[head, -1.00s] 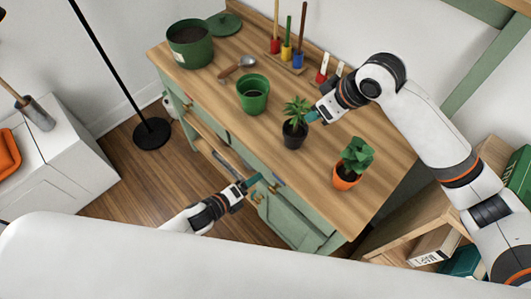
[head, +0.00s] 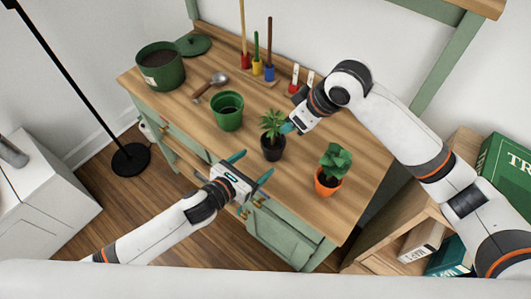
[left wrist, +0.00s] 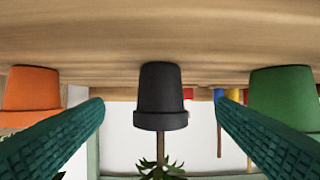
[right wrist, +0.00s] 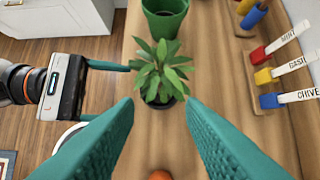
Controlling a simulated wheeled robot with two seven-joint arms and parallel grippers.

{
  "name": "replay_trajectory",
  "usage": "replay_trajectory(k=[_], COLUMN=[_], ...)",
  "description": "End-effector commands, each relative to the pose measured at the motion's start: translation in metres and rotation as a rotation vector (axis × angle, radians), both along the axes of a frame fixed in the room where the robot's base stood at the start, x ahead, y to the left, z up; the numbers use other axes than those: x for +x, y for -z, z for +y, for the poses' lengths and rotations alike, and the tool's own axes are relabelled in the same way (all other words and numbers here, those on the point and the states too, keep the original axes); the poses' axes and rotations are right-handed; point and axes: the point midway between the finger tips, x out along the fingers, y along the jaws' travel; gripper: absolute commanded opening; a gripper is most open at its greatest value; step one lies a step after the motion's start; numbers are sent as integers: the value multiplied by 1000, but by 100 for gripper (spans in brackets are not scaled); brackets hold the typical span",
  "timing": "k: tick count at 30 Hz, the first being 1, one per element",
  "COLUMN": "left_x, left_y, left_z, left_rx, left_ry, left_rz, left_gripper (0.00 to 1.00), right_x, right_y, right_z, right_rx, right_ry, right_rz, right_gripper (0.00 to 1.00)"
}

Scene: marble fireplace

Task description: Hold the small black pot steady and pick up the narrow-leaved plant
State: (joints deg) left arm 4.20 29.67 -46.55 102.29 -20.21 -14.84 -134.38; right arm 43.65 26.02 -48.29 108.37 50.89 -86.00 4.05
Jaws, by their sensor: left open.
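The narrow-leaved plant (head: 272,122) stands upright in the small black pot (head: 273,150) on the wooden bench top. My left gripper (head: 254,165) is open and empty at the bench's front edge, facing the pot. In the left wrist view, which is upside down, the black pot (left wrist: 161,95) lies ahead, centred between the spread fingers. My right gripper (head: 288,127) is open beside the plant, on its right in the head view. In the right wrist view the leaves (right wrist: 160,72) show just beyond and between its fingertips. Neither gripper visibly holds anything.
An orange pot (head: 327,183) with a broad-leaved plant stands to the right. An empty green pot (head: 228,112) and a trowel (head: 211,86) are to the left. A large soil-filled pot (head: 161,69) and upright tools are farther back.

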Motion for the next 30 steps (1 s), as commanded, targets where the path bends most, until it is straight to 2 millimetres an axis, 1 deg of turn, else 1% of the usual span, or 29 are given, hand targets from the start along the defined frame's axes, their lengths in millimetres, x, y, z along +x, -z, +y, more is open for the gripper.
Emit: replay_trajectory(k=[1,3,9,15,21,27,28,30], left_x=[9,20,48,67,72,72,72,72], left_y=[2,6,18,24,27,27,27,27], left_z=[-6,-14,-35,-48,-53,-53,-53,-53], left_rx=[-1,-4,-3,-2,-3,-3,-3,-3], left_ry=[-2,-1,-1,0,0,0,0,0], left_rz=[-1,-1,0,-1,0,0,0,0], left_gripper=[80,80,80,80,80,80,78,67], right_x=[0,0,0,0,0,0,0,0], right_y=[0,0,0,0,0,0,0,0], right_z=[0,0,0,0,0,0,0,0], right_rx=[0,0,0,0,0,0,0,0], right_ry=[0,0,0,0,0,0,0,0], right_rz=[0,0,0,0,0,0,0,0], right_gripper=[36,36,36,36,36,36,36,36])
